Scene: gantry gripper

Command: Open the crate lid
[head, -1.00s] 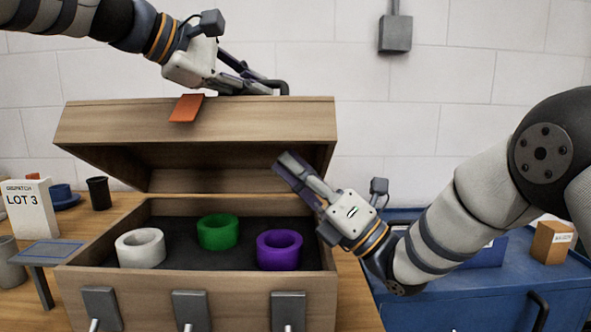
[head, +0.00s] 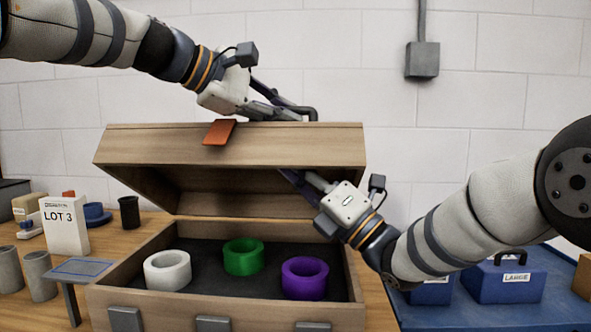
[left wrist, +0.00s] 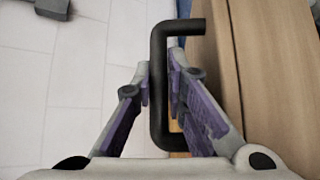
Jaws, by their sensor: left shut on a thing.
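The wooden crate (head: 225,304) stands on the bench with its lid (head: 270,145) raised and tilted back, the inside showing. An orange tab (head: 219,132) hangs at the lid's upper edge. My left gripper (head: 298,112) is at the lid's top and shut on the black bar handle (head: 312,113). In the left wrist view, the handle (left wrist: 158,50) stands between the fingers of my left gripper (left wrist: 160,78), beside the wooden lid (left wrist: 275,60). My right gripper (head: 292,180) reaches under the lid's right part; its fingertips are in shadow and partly hidden.
White (head: 167,271), green (head: 243,257) and purple (head: 305,279) rings lie in the crate. A LOT 3 sign (head: 65,226), cups and a small stand (head: 80,270) are at left. A blue case (head: 507,283) is at right. The wall is behind.

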